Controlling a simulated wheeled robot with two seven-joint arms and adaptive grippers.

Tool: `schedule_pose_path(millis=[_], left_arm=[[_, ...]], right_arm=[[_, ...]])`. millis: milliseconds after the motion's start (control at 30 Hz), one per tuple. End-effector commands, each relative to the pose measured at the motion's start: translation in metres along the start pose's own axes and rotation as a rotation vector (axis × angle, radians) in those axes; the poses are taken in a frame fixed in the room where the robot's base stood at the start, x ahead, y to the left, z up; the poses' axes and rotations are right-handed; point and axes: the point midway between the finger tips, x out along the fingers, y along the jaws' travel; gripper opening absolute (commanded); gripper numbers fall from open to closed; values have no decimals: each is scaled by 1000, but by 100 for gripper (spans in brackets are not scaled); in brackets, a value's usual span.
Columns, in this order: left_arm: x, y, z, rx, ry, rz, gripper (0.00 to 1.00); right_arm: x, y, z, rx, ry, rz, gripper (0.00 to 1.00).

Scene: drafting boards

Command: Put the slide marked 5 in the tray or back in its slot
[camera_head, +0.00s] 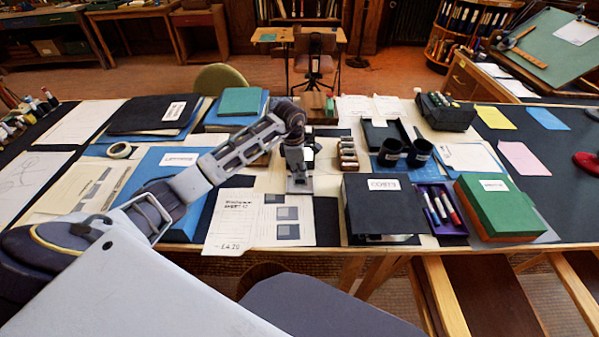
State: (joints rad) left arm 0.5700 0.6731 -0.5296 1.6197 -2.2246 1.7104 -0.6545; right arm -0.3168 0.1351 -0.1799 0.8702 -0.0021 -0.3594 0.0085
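My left gripper (299,184) points down over the middle of the desk, just behind the printed sheets. It is small and seen from behind, so I cannot tell whether its fingers are open or shut, or whether they hold anything. I cannot make out a slide marked 5; no number that small is readable. A small wooden rack (347,153) with several dark and pale parts stands just right of the gripper. A shallow black tray (385,135) lies beyond it to the right; I cannot tell if it is the task's tray. My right gripper is out of view.
A black labelled box (383,210), a purple tray of markers (440,210) and a green box (497,207) line the front right. Two black cups (404,153) stand behind them. Printed sheets (262,218) overhang the front edge. My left arm covers the left part.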

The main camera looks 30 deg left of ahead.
Motion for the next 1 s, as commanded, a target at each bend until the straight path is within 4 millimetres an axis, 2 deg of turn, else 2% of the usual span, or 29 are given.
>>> schedule_pose_path(millis=[267, 300, 467, 1000], left_arm=[[3, 0, 0, 0, 0, 0, 0], [2, 0, 0, 0, -1, 0, 8], [2, 0, 0, 0, 0, 0, 27], [-4, 0, 0, 0, 0, 2, 27]], right_arm=[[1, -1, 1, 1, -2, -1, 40], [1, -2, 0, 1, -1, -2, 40], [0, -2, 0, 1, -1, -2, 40], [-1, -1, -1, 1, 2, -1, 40]])
